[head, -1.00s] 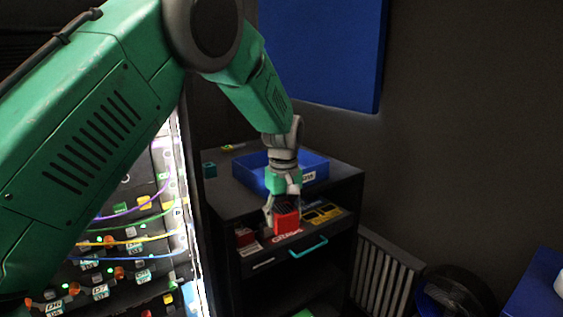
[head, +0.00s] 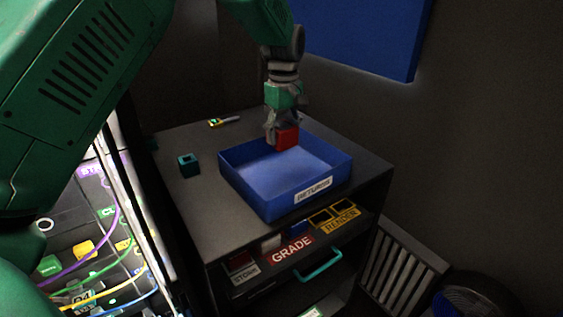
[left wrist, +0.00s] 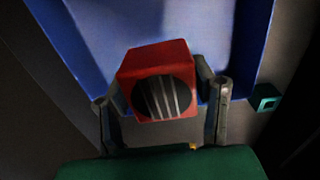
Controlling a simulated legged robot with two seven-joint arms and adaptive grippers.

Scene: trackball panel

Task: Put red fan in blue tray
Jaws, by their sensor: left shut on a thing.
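The red fan (head: 286,138) is a small red block, held in my left gripper (head: 282,134). In the left wrist view the red fan (left wrist: 158,82) shows a round dark grille with pale slats, and the fingers of my left gripper (left wrist: 162,100) stand on either side of it. The blue tray (head: 236,185) sits on top of the dark cabinet and looks empty inside. The fan is above the tray's back part, apart from its floor. The blue tray (left wrist: 215,20) also fills the background in the left wrist view. My right gripper is not in view.
A teal cube (head: 189,164) and a small yellow-green tool (head: 222,122) lie on the cabinet top (head: 190,205). A lit panel with cables (head: 95,235) stands at left.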

